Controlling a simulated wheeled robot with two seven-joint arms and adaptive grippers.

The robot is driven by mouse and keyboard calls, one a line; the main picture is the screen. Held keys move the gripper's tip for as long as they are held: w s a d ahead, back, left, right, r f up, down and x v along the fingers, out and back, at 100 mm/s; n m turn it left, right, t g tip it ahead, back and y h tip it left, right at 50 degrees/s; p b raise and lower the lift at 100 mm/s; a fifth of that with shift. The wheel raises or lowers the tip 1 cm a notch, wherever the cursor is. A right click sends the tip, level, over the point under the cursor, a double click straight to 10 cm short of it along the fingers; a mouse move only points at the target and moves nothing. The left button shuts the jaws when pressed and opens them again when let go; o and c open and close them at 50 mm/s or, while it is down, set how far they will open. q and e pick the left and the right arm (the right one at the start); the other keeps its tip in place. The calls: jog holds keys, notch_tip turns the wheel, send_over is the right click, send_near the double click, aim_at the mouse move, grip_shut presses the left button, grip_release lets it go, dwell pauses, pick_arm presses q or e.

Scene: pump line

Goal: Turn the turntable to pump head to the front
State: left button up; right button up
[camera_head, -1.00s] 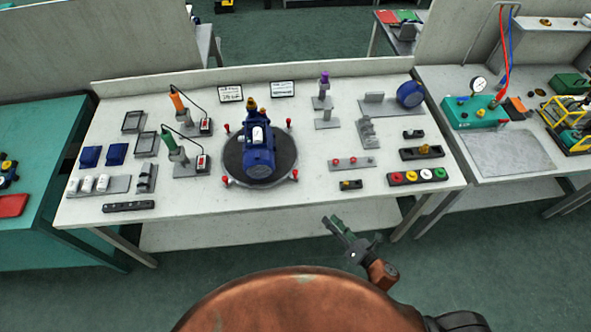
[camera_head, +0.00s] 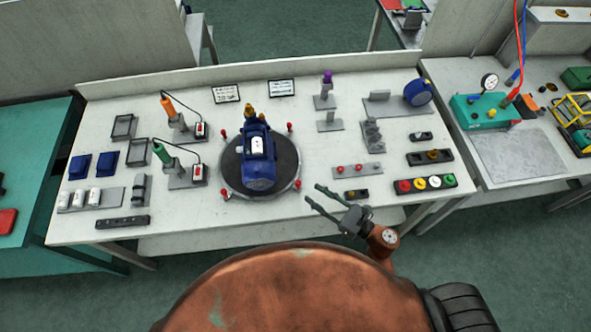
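The turntable (camera_head: 287,158) is a dark round plate in the middle of the white bench, with several red-topped pegs around its rim. A blue pump (camera_head: 258,160) lies on it, with its blue rounded end toward the front and brass parts (camera_head: 249,115) at its far end. My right gripper (camera_head: 312,195) is at the bench's front edge, just right of and in front of the turntable. Its two fingers are spread and empty, apart from the pump and the pegs. My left gripper does not show.
Two screwdrivers on stands, one orange (camera_head: 167,105) and one green (camera_head: 161,153), stand left of the turntable. A small red-button strip (camera_head: 358,171) and a strip of coloured caps (camera_head: 426,184) lie to the right. The bench's front edge (camera_head: 200,231) is clear at left.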

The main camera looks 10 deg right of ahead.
aim_at(298, 182)
jog(key=shift+w+a+r, duration=0.1)
jog(key=shift+w+a, duration=0.05)
jog(key=shift+w, duration=0.2)
jog(key=p+x, duration=0.1)
jog(key=x, duration=0.5)
jog(key=shift+a+r, duration=0.1)
jog(key=shift+w+a, duration=0.35)
jog(key=shift+a, duration=0.05)
jog(key=shift+w, duration=0.1)
jog(key=c, duration=0.7)
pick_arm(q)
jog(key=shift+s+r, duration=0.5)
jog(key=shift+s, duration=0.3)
pick_arm(e)
grip_shut()
